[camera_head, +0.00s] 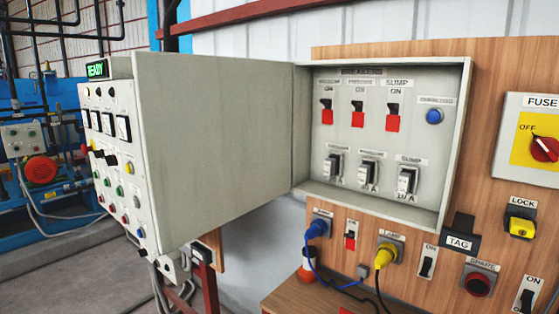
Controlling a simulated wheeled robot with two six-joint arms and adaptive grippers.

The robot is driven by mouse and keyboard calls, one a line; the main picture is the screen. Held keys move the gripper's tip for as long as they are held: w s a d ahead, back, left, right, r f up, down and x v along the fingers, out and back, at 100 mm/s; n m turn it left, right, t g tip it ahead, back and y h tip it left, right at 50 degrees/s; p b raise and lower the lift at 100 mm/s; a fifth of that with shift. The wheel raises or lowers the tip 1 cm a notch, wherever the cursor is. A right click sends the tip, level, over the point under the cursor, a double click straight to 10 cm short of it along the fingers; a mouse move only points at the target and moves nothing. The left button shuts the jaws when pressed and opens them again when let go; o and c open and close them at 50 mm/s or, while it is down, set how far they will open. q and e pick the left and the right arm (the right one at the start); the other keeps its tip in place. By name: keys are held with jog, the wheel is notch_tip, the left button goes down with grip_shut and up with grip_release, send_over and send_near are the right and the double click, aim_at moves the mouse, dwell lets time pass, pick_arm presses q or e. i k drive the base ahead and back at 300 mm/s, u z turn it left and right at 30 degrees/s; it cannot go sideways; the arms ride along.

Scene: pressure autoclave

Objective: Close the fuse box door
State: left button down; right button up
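An open grey box (303,83) with breaker switches inside is mounted on the wooden wall panel, at the right of centre in the head view. It holds red-and-black switches, a blue button and several lower breakers. A large plain grey panel (215,140), which appears to be its door, stands out from the box's left edge toward me. Its near edge meets the instrument cabinet in the picture; I cannot tell whether they touch. No handle shows on it. A smaller unit labelled FUSE (545,150), with a red knob at OFF, is at the far right. Neither gripper is in view.
The instrument cabinet (110,160) with dials, buttons and a READY sign (97,69) stands left of the panel. Below the box are a blue plug (318,228), a yellow plug (385,256), cables and a wooden ledge (310,299). Blue machinery fills the far left.

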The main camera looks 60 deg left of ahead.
aim_at(215, 130)
jog(key=z, duration=2.35)
jog(key=k, duration=2.4)
jog(key=u, duration=2.55)
jog(key=i, duration=0.5)
jog(key=z, duration=1.4)
jog(key=k, duration=1.15)
